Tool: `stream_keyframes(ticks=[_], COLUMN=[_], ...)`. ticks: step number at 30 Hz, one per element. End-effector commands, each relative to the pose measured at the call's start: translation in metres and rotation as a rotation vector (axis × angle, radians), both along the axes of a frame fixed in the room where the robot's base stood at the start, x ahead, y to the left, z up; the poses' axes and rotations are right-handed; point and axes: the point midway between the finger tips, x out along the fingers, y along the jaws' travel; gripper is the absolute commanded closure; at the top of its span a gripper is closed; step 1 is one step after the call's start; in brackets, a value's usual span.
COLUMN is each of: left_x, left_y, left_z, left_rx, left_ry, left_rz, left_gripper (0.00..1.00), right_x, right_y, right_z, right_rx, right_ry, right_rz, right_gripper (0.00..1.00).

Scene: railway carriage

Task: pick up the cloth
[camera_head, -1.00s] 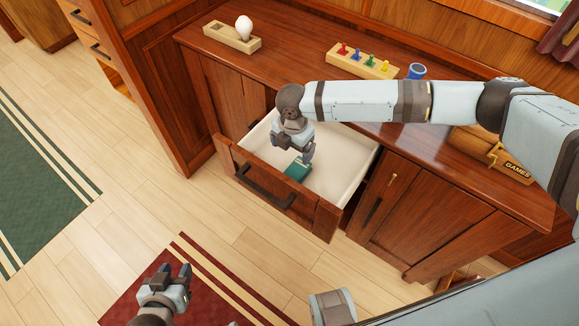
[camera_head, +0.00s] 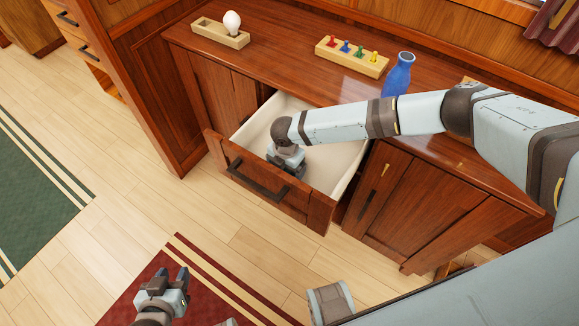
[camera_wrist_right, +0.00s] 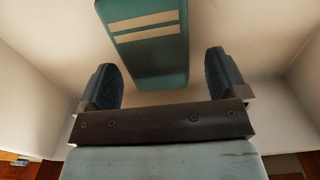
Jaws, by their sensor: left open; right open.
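The cloth (camera_wrist_right: 148,45) is a teal, flat-looking piece with two cream stripes. In the right wrist view it lies on the pale floor of the open drawer (camera_head: 346,164), its near end reaching between my fingertips. In the head view my right gripper hides it. My right gripper (camera_head: 287,158) is down inside the drawer, open; its two dark fingers (camera_wrist_right: 160,68) stand apart on either side of the cloth's near end. I cannot tell whether they touch it. My left gripper (camera_head: 174,278) is open and empty, low over the red rug (camera_head: 205,285).
The drawer's wooden front (camera_head: 262,185) and pale walls surround my right gripper. On the cabinet top (camera_head: 285,75) stand a blue vase (camera_head: 398,76), a tray of coloured pegs (camera_head: 350,57) and a wooden holder with a white bulb-shaped object (camera_head: 232,22).

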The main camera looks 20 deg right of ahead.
Motion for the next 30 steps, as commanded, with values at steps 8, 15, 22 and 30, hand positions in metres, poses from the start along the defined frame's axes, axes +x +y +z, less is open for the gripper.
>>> stream_keyframes(ticks=[8, 15, 22, 30], left_x=[0.001, 0.001, 0.001, -0.001], left_y=[0.001, -0.002, -0.004, -0.003], left_z=[0.002, 0.003, 0.001, 0.001], left_rx=[0.002, -0.005, -0.012, -0.008], left_ry=[-0.006, -0.005, 0.001, 0.004], left_rz=[-0.002, 0.003, 0.007, 0.005], left_gripper=[0.57, 0.57, 0.57, 0.57], right_x=[0.000, 0.000, 0.000, 0.001], right_y=[-0.001, -0.001, -0.001, 0.000], right_z=[-0.007, -0.007, -0.007, 0.003], right_rx=[-0.001, -0.001, -0.001, 0.000], right_ry=[-0.001, -0.001, -0.001, -0.002], right_rz=[0.000, 0.000, 0.000, 0.000], right_gripper=[0.08, 0.52, 0.62, 0.62])
